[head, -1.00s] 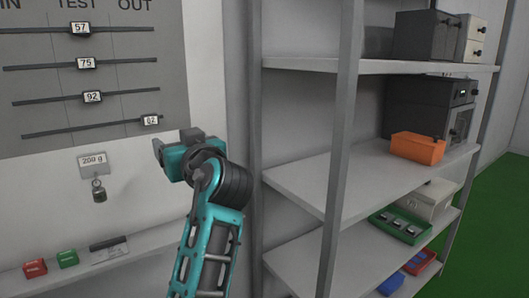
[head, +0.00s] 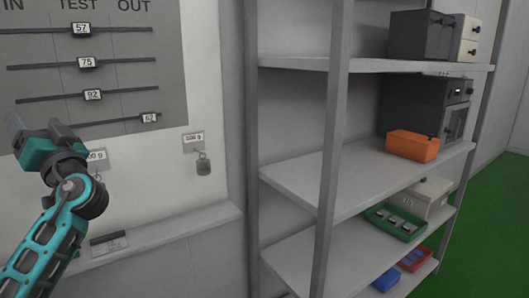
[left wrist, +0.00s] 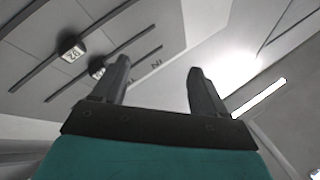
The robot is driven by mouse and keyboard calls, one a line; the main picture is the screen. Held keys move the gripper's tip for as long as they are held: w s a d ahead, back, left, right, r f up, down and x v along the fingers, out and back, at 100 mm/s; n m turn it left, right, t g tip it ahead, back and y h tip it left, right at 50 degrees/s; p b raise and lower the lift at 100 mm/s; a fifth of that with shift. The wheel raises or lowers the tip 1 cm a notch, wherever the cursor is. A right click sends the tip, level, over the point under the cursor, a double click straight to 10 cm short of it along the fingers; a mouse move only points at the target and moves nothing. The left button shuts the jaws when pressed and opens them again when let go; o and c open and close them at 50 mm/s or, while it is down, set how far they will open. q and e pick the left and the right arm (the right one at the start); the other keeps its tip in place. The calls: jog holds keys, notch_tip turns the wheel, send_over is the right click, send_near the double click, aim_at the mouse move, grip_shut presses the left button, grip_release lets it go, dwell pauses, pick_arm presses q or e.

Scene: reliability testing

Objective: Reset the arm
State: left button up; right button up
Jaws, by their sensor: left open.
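My left gripper (head: 40,132) is at the left of the head view, in front of the lower left part of the grey board (head: 110,50). In the left wrist view its two fingers (left wrist: 155,85) stand apart with nothing between them. They point up toward the board, the wall and the ceiling. My teal left arm (head: 45,245) comes up from the lower left corner and hides part of a weight label (head: 99,156). My right gripper is not in view.
A metal shelf unit (head: 335,150) stands to the right, with an orange box (head: 412,146), a green tray (head: 394,222) and dark cabinets (head: 420,35). A weight (head: 203,164) hangs on the wall under its label. A narrow ledge (head: 170,232) runs below.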

pick_arm(q)
notch_tip(320, 180, down, 18)
jog(key=w+m+t+h, duration=0.1)
jog(key=m+t+h, duration=0.2)
jog(key=m+h, duration=0.6)
jog(key=s+d+f+m+g+h, duration=0.1)
jog(key=s+d+f+m+h, duration=0.15)
jog(key=f, duration=0.65)
jog(key=s+d+f+m+g+h, duration=0.1)
jog(key=s+d+f+h, duration=0.25)
jog(key=f, duration=0.45)
jog(key=s+d+f+m+g+h, duration=0.1)
jog(key=s+d+f+g+h, duration=0.2)
jog(key=s+f, duration=0.5)
jog(key=s+d+f+g+h, duration=0.1)
jog(key=s+d+f+h, duration=0.5)
jog(key=s, duration=0.5)
jog(key=d+n+y+p, duration=0.1)
jog(key=d+n+y, duration=0.1)
jog(key=d+n, duration=0.3)
jog(key=shift+d+r+t, duration=0.25)
jog(key=shift+d+t, duration=0.05)
jog(key=shift+d, duration=1.95)
